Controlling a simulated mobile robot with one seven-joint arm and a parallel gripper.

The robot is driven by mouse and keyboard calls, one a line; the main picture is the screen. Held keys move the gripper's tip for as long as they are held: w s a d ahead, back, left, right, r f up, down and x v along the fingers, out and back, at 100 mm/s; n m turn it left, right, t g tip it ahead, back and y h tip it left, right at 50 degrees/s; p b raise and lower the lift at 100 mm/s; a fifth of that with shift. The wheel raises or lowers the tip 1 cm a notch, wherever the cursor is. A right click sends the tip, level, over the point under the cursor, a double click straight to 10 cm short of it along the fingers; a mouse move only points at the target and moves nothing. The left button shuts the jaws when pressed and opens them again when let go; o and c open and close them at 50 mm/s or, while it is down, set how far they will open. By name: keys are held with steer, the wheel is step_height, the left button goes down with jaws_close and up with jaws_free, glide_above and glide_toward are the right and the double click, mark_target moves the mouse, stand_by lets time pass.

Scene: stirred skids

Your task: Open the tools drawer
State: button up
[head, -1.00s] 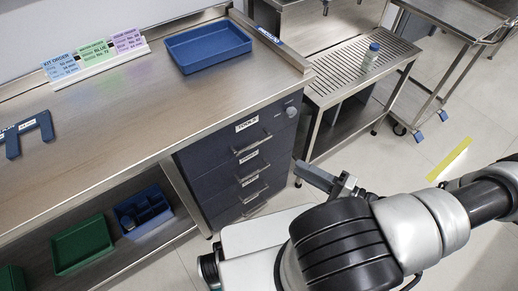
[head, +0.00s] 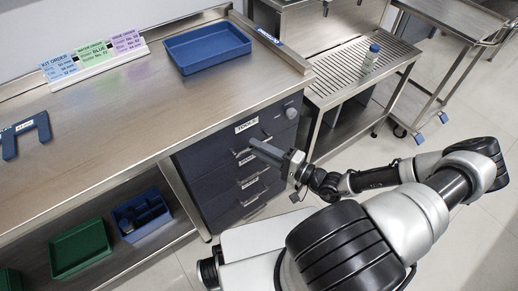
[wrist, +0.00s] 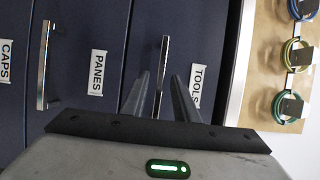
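The tools drawer (head: 215,152) is the top dark blue drawer of the cabinet, and it is shut. Its TOOLS label (head: 246,124) is readable and also shows in the wrist view (wrist: 197,86). Its bar handle (wrist: 164,62) runs upright in the wrist view, between my two fingers. My gripper (wrist: 160,76) is open, with one finger on each side of the handle; I see no contact, and cannot tell how deep the fingers reach. In the head view my gripper (head: 267,151) is in front of the tools drawer and hides part of its handle.
The PANES drawer (wrist: 75,60) and the CAPS drawer are below, both shut, with similar handles. A blue tray (head: 208,48) and order cards lie on the worktop. A slatted stand (head: 345,75) with a small bottle is to the right. Open floor lies in front.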

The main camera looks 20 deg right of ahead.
jaws_close()
stand_by(1.4)
